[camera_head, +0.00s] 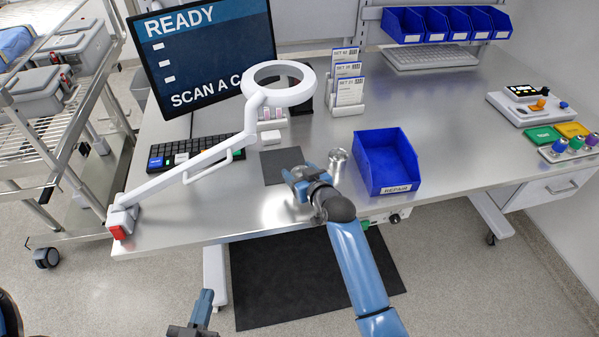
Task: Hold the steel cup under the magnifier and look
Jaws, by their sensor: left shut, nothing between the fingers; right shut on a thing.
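The steel cup (338,156) is small, shiny and round-topped. It shows just right of my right gripper (299,172), near the blue bin; where the fingers meet it is too small to make out. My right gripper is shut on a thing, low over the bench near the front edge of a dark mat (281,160). The white ring magnifier (259,84) is on a jointed arm clamped at the bench's left corner. Its ring is above and left of the cup in the picture. My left gripper (206,297) is shut and empty, low in front of the bench.
A blue repair bin (390,188) stands right of the cup. A monitor (205,50), a black keyboard (190,150) and a card holder (347,108) stand behind and left. Blue bins (440,24) hang at the back. The steel bench (455,130) is clear at right centre.

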